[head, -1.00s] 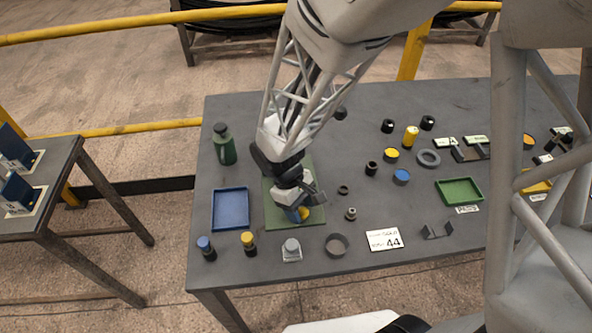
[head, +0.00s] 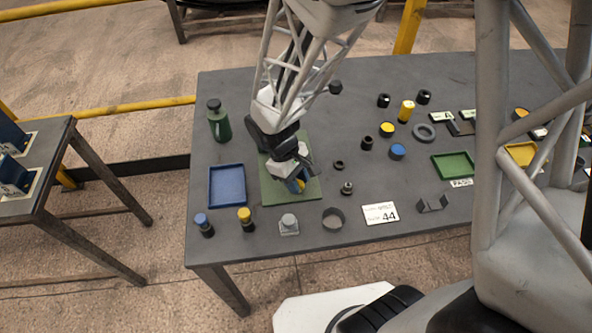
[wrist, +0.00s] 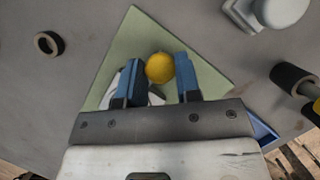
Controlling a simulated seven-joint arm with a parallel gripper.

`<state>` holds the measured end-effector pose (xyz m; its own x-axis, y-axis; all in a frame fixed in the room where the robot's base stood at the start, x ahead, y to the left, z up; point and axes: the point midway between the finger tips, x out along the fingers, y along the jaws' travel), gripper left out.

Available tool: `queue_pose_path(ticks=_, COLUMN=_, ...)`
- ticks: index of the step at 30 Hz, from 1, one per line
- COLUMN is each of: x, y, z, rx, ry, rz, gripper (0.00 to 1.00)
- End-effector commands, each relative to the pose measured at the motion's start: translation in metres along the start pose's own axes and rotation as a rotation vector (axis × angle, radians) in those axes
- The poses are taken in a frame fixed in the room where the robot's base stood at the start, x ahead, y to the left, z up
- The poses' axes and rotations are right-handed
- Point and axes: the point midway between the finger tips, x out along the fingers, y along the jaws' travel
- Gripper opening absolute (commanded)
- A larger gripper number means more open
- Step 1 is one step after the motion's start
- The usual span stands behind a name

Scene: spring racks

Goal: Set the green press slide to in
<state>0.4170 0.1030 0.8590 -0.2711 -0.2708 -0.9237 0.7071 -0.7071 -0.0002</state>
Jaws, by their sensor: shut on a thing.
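My gripper (wrist: 160,78) is shut on a yellow round-topped piece (wrist: 160,68), held between its two blue fingers. In the head view my gripper (head: 298,185) is low over the front part of a flat green mat (head: 276,190). The mat also shows in the wrist view (wrist: 125,48). Whether the yellow piece touches the mat cannot be told. I cannot make out a green press slide for certain. Small fixtures with pale labels (head: 467,115) stand at the table's back right, partly behind my body, too small to read.
A blue tray (head: 227,203) lies left of the mat and a green bottle (head: 218,125) behind it. Knobs, a grey ring (head: 333,228) and a card marked 44 (head: 380,224) line the front. A green tray (head: 435,163) lies right. Blue fixtures (head: 14,172) stand on the left table.

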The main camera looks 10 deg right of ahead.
Motion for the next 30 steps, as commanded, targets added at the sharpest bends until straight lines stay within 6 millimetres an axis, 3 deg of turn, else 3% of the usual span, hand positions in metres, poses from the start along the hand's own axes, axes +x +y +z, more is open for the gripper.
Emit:
queue_pose_path(ticks=12, x=-0.017, y=0.043, z=-0.040, rx=0.001, ry=0.003, rz=0.001, gripper=0.00)
queue_pose_path(ticks=23, x=-0.018, y=0.045, z=-0.042, rx=0.000, ry=0.002, rz=0.001, gripper=0.00)
queue_pose_path(ticks=24, x=-0.018, y=0.045, z=-0.042, rx=0.000, ry=0.002, rz=0.001, gripper=0.37)
queue_pose_path(ticks=28, x=-0.018, y=0.045, z=-0.042, rx=0.000, ry=0.002, rz=0.001, gripper=0.56)
queue_pose_path(ticks=30, x=-0.018, y=0.045, z=-0.042, rx=0.000, ry=0.001, rz=0.000, gripper=0.56)
